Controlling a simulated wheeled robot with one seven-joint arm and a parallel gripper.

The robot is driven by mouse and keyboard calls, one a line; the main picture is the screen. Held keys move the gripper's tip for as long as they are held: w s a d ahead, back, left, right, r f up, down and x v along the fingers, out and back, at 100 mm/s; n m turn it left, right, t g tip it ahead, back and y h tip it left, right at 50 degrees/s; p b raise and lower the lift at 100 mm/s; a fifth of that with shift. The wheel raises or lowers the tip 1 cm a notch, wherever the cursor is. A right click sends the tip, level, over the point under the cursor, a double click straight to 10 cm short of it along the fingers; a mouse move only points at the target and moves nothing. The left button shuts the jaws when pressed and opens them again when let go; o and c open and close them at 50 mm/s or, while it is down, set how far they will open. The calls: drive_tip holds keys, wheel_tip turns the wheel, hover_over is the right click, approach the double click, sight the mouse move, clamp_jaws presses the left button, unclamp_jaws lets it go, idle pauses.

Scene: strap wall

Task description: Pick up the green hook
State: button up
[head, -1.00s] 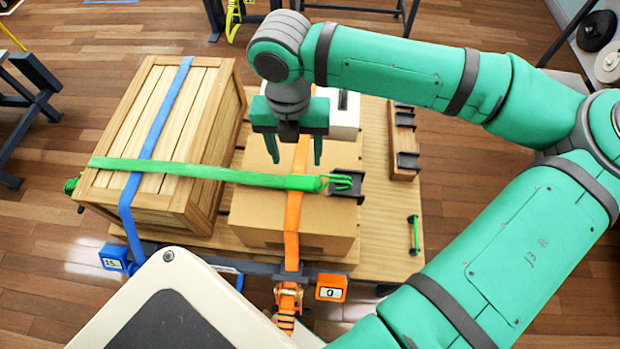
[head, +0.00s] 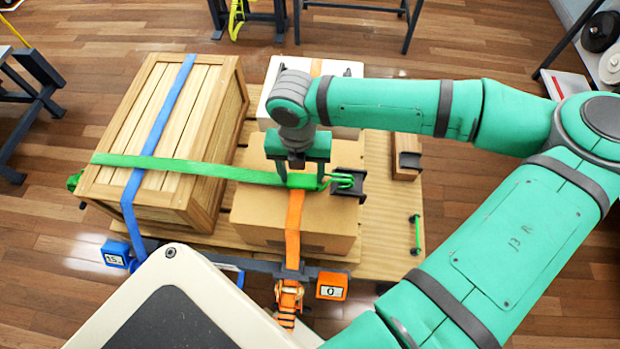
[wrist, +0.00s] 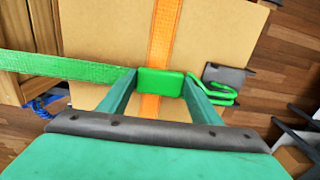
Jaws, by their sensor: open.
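The green hook (wrist: 222,92) is a bent green wire end at the right end of a green strap (head: 190,169). In the head view the hook (head: 340,181) lies at a dark bracket (head: 348,188) on the right side of the cardboard box (head: 330,225). My gripper (head: 298,184) is over the box at the strap's end. In the wrist view its open fingers (wrist: 160,84) stand either side of the green block (wrist: 161,83) behind the hook. Whether the fingers touch the block cannot be told.
An orange strap (head: 293,235) runs over the box under the green one. A wooden crate (head: 150,140) with a blue strap (head: 137,185) stands left. A white box (head: 348,70) is behind. A wooden block (head: 407,155) with brackets and bare pallet lie right.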

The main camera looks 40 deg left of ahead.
drive_tip(key=shift+c, duration=0.4)
drive_tip(key=c, duration=0.7)
drive_tip(key=shift+r, duration=0.15)
drive_tip(key=shift+r, duration=0.3)
wheel_tip(320, 180, up, 2)
drive_tip(key=shift+w+r, duration=0.1)
drive_tip(key=s+a+r, duration=0.8)
drive_tip(key=s+r, duration=0.2)
drive_tip(key=s, duration=0.1)
drive_tip(key=shift+s+a, duration=0.2)
drive_tip(key=shift+a, duration=0.05)
